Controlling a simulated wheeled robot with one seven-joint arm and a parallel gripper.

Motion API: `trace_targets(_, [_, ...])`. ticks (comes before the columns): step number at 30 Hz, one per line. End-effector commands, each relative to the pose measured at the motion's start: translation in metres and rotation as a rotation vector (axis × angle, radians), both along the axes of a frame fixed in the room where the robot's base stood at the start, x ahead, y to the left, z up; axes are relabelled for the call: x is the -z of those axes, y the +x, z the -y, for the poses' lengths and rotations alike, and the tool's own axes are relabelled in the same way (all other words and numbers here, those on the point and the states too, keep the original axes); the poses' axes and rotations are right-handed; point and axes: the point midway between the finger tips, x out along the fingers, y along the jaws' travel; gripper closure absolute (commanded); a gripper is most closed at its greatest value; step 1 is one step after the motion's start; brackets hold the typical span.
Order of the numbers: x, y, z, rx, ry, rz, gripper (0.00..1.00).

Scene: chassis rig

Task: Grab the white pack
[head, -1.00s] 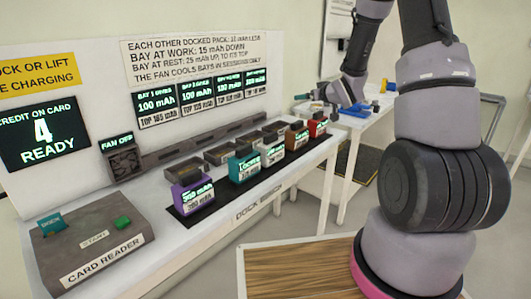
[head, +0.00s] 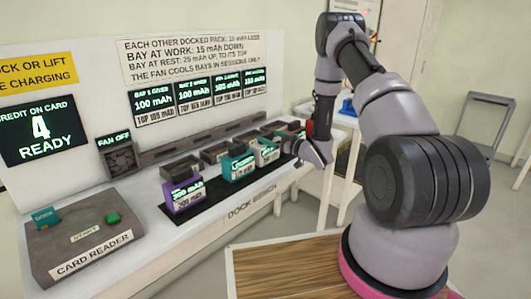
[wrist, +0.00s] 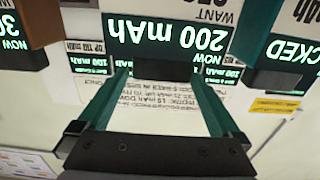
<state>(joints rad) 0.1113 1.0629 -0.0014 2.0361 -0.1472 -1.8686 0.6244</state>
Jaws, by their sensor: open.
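The white pack (head: 265,151) stands in the dock row in the head view, just right of the teal pack (head: 238,165). In the wrist view, which is upside down, a pack with a dark 200 mAh display (wrist: 165,38) fills the top middle; by its neighbours it looks like the white one. My gripper (wrist: 160,82) is open and empty, its two teal fingers pointing toward that pack's front. Whether the fingertips reach its sides is hard to tell. In the head view my gripper (head: 314,150) is at the bench's right part, covering the packs there.
A brown pack (wrist: 38,22) and a teal pack (wrist: 275,50) flank the middle one closely in the wrist view. A purple pack (head: 184,192) stands at the row's near end. The card reader (head: 85,232) sits at the front left.

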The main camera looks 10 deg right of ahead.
Motion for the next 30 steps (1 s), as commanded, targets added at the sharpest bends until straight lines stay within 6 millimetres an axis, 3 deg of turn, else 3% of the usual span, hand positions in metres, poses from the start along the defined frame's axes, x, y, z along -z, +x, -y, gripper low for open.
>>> trace_targets(13, [-0.001,0.040,-0.032,-0.001,-0.002,0.001,0.00])
trace_targets(22, [-0.001,0.045,-0.035,0.001,0.000,0.000,0.00])
trace_targets(23, [-0.001,0.045,-0.035,0.001,0.000,0.000,0.08])
trace_targets(30, [-0.001,0.044,-0.034,0.001,0.000,0.000,0.99])
